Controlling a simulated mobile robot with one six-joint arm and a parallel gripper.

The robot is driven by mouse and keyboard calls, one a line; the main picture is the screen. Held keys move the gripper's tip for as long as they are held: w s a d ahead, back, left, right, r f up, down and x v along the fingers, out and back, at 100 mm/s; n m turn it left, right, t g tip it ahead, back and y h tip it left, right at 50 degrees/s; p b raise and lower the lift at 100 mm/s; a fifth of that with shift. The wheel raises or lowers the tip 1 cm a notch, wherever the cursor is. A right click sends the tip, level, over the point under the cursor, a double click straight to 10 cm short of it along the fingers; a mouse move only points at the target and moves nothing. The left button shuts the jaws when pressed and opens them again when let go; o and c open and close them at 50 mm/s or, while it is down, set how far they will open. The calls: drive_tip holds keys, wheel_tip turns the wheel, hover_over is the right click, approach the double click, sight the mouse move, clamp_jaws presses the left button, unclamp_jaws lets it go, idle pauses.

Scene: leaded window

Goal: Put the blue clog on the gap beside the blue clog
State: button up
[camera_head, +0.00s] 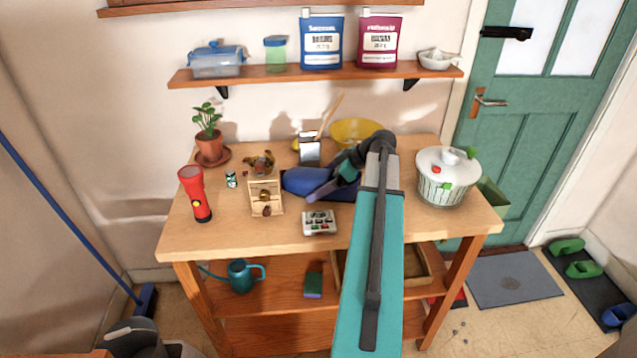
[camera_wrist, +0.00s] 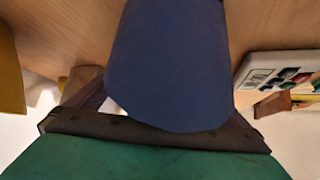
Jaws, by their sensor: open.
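A blue clog (camera_head: 618,314) sits on the dark shoe mat (camera_head: 590,283) at the right edge in the head view. Two green clogs, one (camera_head: 566,246) behind the other (camera_head: 585,269), are farther back on that mat. A long, rounded dark blue thing (camera_head: 304,181) lies on the workbench; I cannot tell whether it is a clog. It fills the middle of the wrist view (camera_wrist: 168,65). My gripper (camera_head: 325,189) is at this blue thing, open, with its jaws (camera_wrist: 165,105) to either side of it. My arm hides part of the bench.
The workbench (camera_head: 235,235) holds a red torch (camera_head: 196,194), a small wooden box (camera_head: 266,193), a white keypad device (camera_head: 319,223), a salad spinner (camera_head: 446,177) and a yellow bowl (camera_head: 356,131). A grey doormat (camera_head: 512,279) lies before the green door (camera_head: 530,140).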

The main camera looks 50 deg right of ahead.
sight(322, 173)
drive_tip(key=shift+c, duration=0.3)
drive_tip(key=c, duration=1.5)
drive_tip(key=shift+r, duration=0.2)
drive_tip(key=shift+r+b, duration=0.7)
drive_tip(key=shift+r, duration=0.7)
drive_tip(key=s+b, duration=0.1)
drive_tip(key=s, duration=0.3)
drive_tip(key=s+r+b, duration=0.1)
drive_tip(key=s, duration=0.4)
drive_tip(key=s+b, duration=0.1)
drive_tip(key=s, duration=0.4)
drive_tip(key=shift+s+a+r, duration=0.15)
drive_tip(key=shift+s+r, duration=0.1)
drive_tip(key=shift+r, duration=0.1)
drive_tip(key=shift+s+r+b, duration=0.1)
drive_tip(key=shift+s+b, duration=0.2)
drive_tip(key=shift+s, duration=0.45)
